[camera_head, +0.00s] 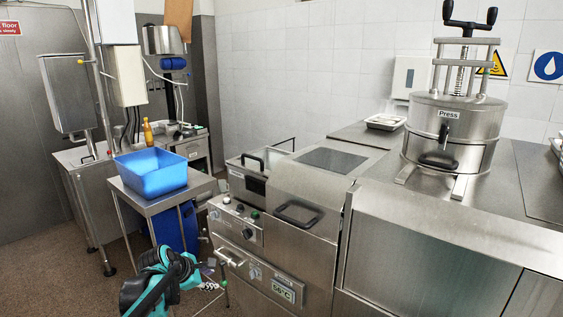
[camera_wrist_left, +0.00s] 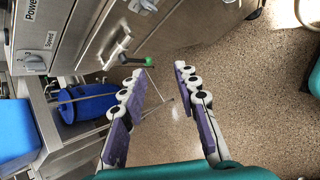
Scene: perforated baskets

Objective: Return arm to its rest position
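My left arm, teal and black, comes in at the bottom left of the head view. Its gripper (camera_head: 215,276) hangs low in front of the steel cooker's control panel, above the floor. The gripper is open and empty. My right arm and gripper are not in view.
A steel cooker (camera_head: 268,240) with knobs stands close to the left gripper. A blue tub (camera_head: 152,172) sits on a small steel table, with a blue bin (camera_wrist_left: 82,104) below it. A press (camera_head: 455,125) stands on the right counter. Speckled floor (camera_wrist_left: 255,75) is clear.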

